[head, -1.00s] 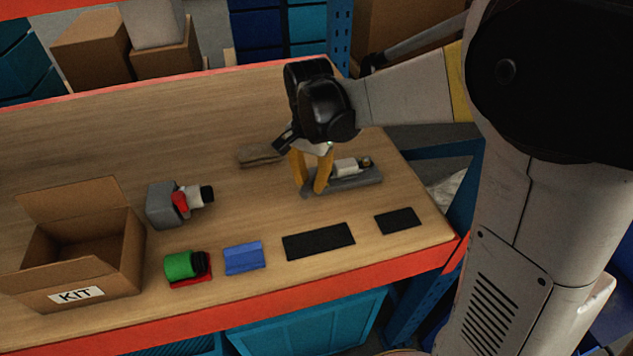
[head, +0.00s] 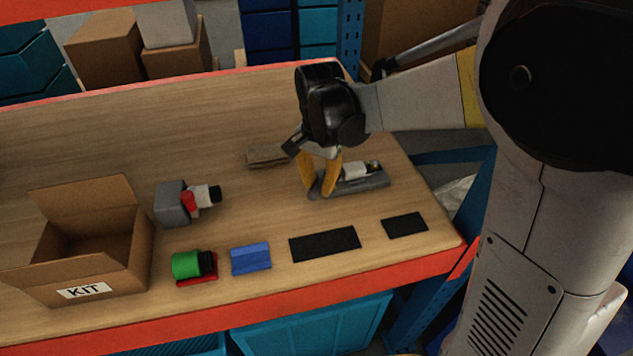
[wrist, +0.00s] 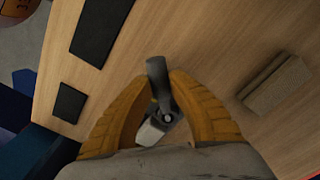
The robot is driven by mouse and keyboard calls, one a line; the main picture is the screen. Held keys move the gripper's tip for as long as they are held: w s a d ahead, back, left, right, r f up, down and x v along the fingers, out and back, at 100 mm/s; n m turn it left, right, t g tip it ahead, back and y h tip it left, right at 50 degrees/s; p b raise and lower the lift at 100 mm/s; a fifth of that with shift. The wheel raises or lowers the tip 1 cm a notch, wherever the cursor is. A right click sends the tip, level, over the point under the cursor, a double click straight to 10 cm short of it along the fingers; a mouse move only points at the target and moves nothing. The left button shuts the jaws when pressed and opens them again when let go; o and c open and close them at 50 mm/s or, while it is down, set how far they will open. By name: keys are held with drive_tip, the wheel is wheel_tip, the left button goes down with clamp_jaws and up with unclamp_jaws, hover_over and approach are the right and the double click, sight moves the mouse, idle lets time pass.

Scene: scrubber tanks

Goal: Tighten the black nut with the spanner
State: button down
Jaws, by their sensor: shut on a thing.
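My gripper (head: 320,191) is low over the right part of the workbench. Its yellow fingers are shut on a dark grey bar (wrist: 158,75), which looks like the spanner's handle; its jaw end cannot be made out. The bar lies at a long grey base (head: 375,183) with a white block (head: 355,170) on it. The white block also shows behind the fingers in the wrist view (wrist: 150,132). The black nut appears to be the black end (head: 215,193) of a white stub on a grey block (head: 171,204) with a red part, well left of my gripper.
An open KIT box (head: 135,250) stands at the left. A green and black part (head: 187,264) on a red base, a blue block (head: 250,258) and two black mats (head: 325,244) line the front. A brown block (head: 267,156) lies behind my gripper. The back left bench is clear.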

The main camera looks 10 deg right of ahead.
idle(0.4)
drive_tip(key=shift+r+p, duration=0.65)
drive_tip(key=shift+r, duration=0.15)
drive_tip(key=shift+r, duration=0.1)
drive_tip(key=shift+r+p, duration=0.65)
drive_tip(key=shift+r, duration=0.1)
drive_tip(key=c, duration=2)
unclamp_jaws()
clamp_jaws()
